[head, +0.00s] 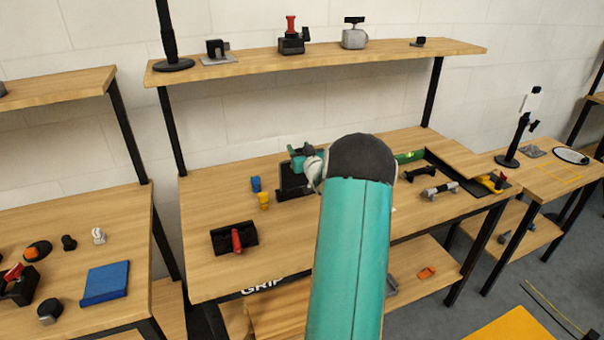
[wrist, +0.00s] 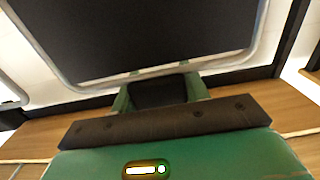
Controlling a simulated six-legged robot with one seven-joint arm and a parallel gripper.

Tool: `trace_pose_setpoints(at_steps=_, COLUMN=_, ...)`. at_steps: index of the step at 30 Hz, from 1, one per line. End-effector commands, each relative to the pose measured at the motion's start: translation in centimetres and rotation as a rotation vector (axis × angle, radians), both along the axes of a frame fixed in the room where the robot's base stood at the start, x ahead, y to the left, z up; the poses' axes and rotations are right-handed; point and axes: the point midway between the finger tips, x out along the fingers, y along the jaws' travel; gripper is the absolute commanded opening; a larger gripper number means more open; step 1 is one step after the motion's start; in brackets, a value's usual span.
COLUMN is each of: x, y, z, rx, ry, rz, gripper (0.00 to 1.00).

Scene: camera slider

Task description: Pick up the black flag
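The black flag is a dark flat panel in a rounded grey frame. It fills the upper part of the wrist view (wrist: 160,35), tilted, very close to my gripper. In the head view a dark panel (head: 290,181) that looks like it stands on the middle workbench, by my gripper (head: 304,160). In the wrist view the green finger parts of my gripper (wrist: 160,78) reach the flag's lower frame edge. I cannot tell whether they touch it or close on it. My forearm hides part of the bench behind it.
A blue and a yellow piece (head: 264,200) stand left of the flag. A black block with a red handle (head: 236,238) lies at the bench's front left. A grey-black tool (head: 440,190) lies at right. A shelf (head: 320,57) runs above the bench. The bench's left part is mostly clear.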

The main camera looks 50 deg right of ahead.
Motion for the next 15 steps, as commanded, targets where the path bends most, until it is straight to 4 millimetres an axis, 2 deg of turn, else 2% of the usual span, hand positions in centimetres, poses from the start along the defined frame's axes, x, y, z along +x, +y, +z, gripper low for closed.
trace_pose_setpoints(at_steps=1, x=-0.02, y=-0.02, z=0.02, rx=0.0, ry=0.0, rz=0.0, gripper=0.22)
trace_pose_setpoints(at_steps=4, x=-0.02, y=-0.02, z=0.02, rx=0.0, ry=0.0, rz=0.0, gripper=0.03)
trace_pose_setpoints(at_steps=15, x=-0.01, y=-0.03, z=0.64, rx=-0.002, ry=-0.002, rz=0.0, gripper=0.03)
